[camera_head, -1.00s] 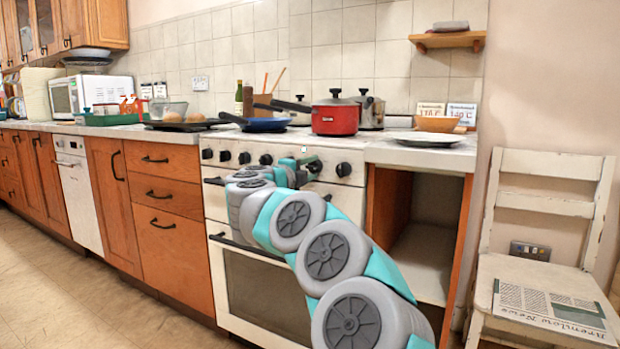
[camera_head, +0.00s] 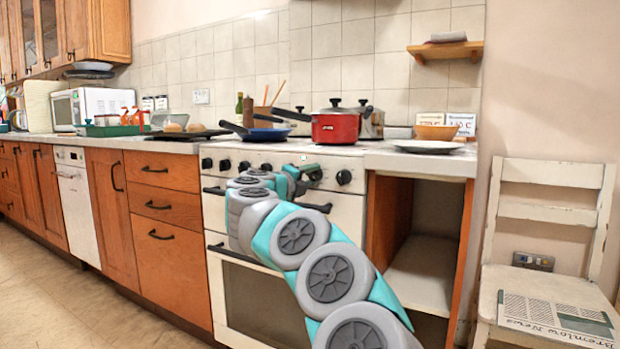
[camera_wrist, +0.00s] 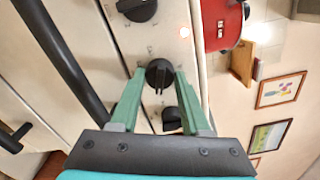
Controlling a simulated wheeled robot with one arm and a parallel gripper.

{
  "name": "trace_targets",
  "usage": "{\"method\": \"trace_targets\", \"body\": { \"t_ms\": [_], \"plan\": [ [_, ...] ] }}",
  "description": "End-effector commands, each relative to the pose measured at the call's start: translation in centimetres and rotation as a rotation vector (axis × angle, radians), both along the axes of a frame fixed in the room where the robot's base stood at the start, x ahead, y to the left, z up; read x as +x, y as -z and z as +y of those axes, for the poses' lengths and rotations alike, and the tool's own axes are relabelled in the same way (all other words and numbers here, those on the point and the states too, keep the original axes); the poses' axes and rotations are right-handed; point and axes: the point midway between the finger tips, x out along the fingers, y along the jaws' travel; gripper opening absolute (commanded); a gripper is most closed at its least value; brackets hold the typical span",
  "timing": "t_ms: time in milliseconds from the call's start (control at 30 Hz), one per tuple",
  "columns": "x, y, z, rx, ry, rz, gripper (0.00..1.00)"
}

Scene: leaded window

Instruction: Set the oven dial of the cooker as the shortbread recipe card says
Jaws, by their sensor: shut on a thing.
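The white cooker (camera_head: 262,290) has a row of black dials along its front panel. My gripper (camera_head: 308,172) is at the right part of that panel. In the wrist view my gripper (camera_wrist: 160,76) has its two green fingers on either side of a black dial (camera_wrist: 160,73) and is shut on it. The dial's pointer setting is too small to read. Two recipe cards stand at the back right of the worktop. The right card (camera_head: 462,122) seems to read 140 °C. The left card (camera_head: 432,120) is partly hidden by a bowl, and both headings are too small to read.
A red pot (camera_head: 335,127) and a blue pan (camera_head: 256,133) stand on the hob. Another dial (camera_head: 344,177) is just right of my gripper. The dark oven handle (camera_head: 250,258) runs below. A white chair (camera_head: 545,270) stands at the right.

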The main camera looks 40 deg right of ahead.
Motion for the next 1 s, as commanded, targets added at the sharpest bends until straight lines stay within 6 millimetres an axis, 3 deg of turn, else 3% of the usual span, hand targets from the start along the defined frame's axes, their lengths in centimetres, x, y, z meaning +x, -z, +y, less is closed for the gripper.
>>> {"method": "trace_targets", "body": {
  "t_ms": [67, 100, 367, 767, 1000],
  "plan": [
    [0.0, 0.2, 0.0, 0.003, 0.0, 0.002, 0.0],
    [0.0, 0.2, 0.0, 0.003, 0.0, 0.002, 0.47],
    [0.0, 0.1, 0.0, 0.001, 0.001, 0.001, 0.76],
    [-0.1, 0.0, 0.4, 0.001, -0.002, 0.001, 0.76],
    [-1.1, 0.0, 2.7, 0.001, -0.004, 0.0, 0.76]
  ]
}}
